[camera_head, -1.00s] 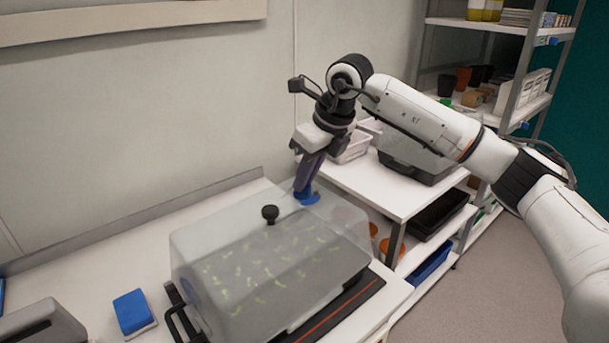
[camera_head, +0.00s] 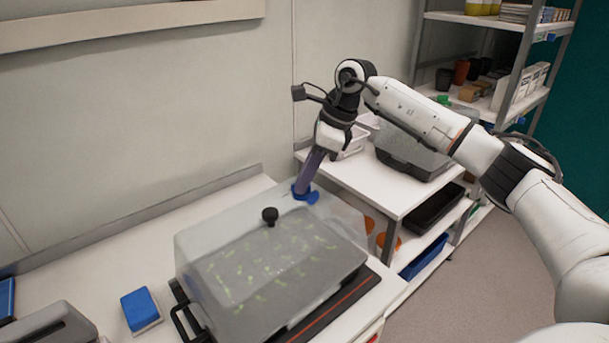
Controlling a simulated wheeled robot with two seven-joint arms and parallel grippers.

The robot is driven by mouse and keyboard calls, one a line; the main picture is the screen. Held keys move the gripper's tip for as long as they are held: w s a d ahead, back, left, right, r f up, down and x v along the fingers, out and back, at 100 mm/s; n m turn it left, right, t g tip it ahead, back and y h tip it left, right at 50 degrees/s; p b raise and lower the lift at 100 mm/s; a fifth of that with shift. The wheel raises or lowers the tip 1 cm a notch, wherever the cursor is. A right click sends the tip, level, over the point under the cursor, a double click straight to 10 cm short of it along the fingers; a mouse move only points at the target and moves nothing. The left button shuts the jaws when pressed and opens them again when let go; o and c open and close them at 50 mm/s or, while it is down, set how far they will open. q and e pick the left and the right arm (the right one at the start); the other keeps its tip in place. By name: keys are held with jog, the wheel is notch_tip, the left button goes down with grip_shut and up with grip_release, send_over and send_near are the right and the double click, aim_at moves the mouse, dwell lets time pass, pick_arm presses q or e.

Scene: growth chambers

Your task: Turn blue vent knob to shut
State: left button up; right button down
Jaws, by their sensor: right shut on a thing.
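A clear propagator dome (camera_head: 235,247) with seedlings inside stands on a black tray on the white bench. A black knob (camera_head: 270,215) sits on its top. The blue vent knob (camera_head: 311,197) is at the dome's far right corner. My right gripper (camera_head: 304,190) reaches down to it from above, tilted, and is shut on it. The fingers hide part of the blue knob, so its exact setting cannot be told. My left gripper is not in view.
A blue sponge-like block (camera_head: 140,308) lies on the bench left of the dome. A grey device (camera_head: 50,325) is at the lower left. A white trolley (camera_head: 375,190) with another dark lidded tray stands at right, before shelving (camera_head: 480,110).

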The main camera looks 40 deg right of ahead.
dwell(0.4)
jog(key=c, duration=1.8)
grip_release()
jog(key=shift+c, duration=0.2)
jog(key=v, duration=1)
jog(key=shift+r, duration=0.2)
jog(key=shift+s+f, duration=0.1)
